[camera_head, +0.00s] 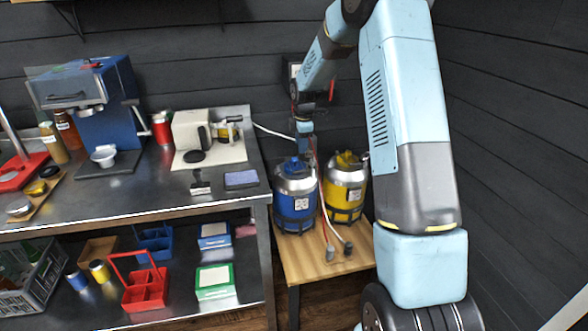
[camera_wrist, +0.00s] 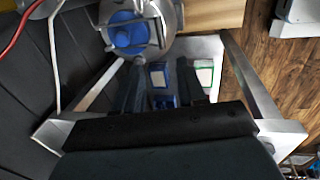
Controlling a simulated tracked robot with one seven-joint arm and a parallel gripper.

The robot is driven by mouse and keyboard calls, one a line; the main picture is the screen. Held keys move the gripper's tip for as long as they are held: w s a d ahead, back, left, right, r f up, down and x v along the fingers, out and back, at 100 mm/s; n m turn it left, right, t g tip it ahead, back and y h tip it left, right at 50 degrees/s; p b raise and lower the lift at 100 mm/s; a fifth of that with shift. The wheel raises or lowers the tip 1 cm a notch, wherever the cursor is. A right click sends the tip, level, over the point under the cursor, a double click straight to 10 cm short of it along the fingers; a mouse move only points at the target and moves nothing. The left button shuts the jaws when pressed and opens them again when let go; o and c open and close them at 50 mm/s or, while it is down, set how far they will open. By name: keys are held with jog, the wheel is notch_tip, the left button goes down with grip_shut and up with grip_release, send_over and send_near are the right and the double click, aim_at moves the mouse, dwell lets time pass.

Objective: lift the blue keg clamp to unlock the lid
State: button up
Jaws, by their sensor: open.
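The blue keg (camera_head: 294,205) stands on a low wooden table, with a silver top. Its blue lid and clamp area (camera_head: 293,165) shows at the top; lid and clamp are hard to tell apart. The wrist view shows the keg's metal top with a round blue part (camera_wrist: 123,36) and metal bars around it, near the upper edge. My gripper (camera_head: 304,146) hangs just above the blue keg's top, slightly to the right of its middle. In the wrist view my gripper (camera_wrist: 160,68) is open and empty, its fingers pointing towards the keg's edge. Contact cannot be told.
A yellow keg (camera_head: 344,188) stands close beside the blue keg on the right. Hoses and fittings (camera_head: 331,252) lie on the wooden table (camera_head: 305,268) in front. A metal workbench (camera_head: 120,206) with machines is to the left. The dark wall is close behind.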

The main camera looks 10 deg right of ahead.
aim_at(299, 171)
jog(key=f, duration=0.4)
jog(key=w+f, duration=0.1)
jog(key=f, duration=0.3)
jog(key=w+f, duration=0.1)
jog(key=f, duration=0.3)
jog(key=shift+w+f, duration=0.15)
jog(key=shift+w, duration=0.05)
grip_shut()
